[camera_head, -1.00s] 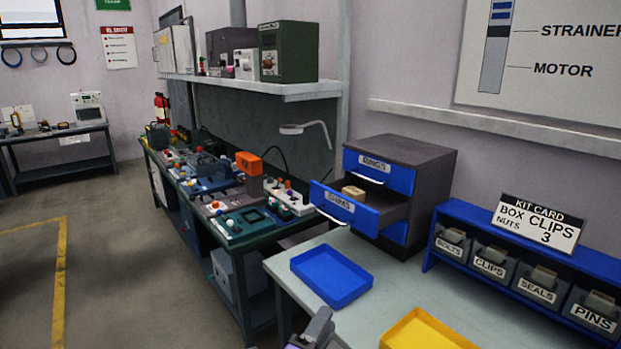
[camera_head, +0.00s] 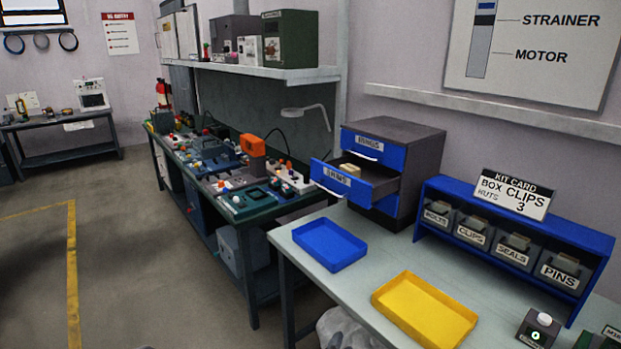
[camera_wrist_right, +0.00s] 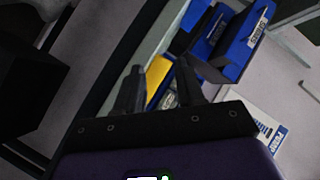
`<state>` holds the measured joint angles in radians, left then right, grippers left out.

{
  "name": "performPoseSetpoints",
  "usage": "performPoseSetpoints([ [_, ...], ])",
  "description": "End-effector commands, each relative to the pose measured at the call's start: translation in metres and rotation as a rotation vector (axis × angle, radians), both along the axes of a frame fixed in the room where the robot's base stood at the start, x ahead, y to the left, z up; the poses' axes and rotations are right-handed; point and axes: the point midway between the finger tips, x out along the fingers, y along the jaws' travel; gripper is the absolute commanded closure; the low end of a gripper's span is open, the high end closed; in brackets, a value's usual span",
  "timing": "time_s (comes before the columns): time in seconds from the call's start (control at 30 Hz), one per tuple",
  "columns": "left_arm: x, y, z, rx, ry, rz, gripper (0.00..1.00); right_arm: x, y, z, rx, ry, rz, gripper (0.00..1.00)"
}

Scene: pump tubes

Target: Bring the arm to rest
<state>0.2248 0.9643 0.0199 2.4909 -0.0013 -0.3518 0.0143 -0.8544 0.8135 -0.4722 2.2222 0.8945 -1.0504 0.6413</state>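My right gripper (camera_wrist_right: 160,88) shows in the right wrist view with its two dark fingers spread apart and nothing between them. Beyond the fingers, that view shows the yellow tray (camera_wrist_right: 158,75), the blue bin rack and the drawer cabinet at a tilt. Neither gripper shows in the head view. My left gripper is in no view. No held object is visible.
The light table bears a blue tray (camera_head: 330,262), a yellow tray (camera_head: 424,310), a cabinet (camera_head: 405,150) with the shims drawer (camera_head: 340,180) pulled out, a bin rack (camera_head: 600,240) and a button box (camera_head: 540,328). Open floor (camera_head: 150,270) lies left.

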Motion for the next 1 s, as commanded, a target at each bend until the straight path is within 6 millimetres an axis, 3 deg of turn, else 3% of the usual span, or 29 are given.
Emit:
performPoseSetpoints([
  [0.03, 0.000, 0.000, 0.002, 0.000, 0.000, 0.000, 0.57, -0.005, -0.014, -0.031, -0.035, 0.109, 0.027, 0.62],
  [0.2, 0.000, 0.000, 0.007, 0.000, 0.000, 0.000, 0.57, -0.043, -0.037, -0.127, -0.115, 0.472, 0.210, 0.62],
  [0.3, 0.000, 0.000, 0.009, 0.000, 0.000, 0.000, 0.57, -0.080, -0.044, -0.173, -0.126, 0.667, 0.343, 0.62],
  [0.43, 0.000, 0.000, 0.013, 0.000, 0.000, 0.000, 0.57, -0.139, -0.045, -0.217, -0.099, 0.881, 0.543, 0.62],
  [0.6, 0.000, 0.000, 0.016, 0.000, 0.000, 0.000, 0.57, -0.209, -0.035, -0.242, -0.029, 1.051, 0.810, 0.62],
  [0.7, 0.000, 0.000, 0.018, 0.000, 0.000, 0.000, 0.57, -0.236, -0.028, -0.244, 0.006, 1.091, 0.926, 0.62],
  [0.83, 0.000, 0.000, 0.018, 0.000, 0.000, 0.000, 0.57, -0.254, -0.023, -0.244, 0.029, 1.110, 1.013, 0.62],
  [1.0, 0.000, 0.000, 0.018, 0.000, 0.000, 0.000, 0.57, -0.258, -0.021, -0.244, 0.034, 1.112, 1.035, 0.62],
])
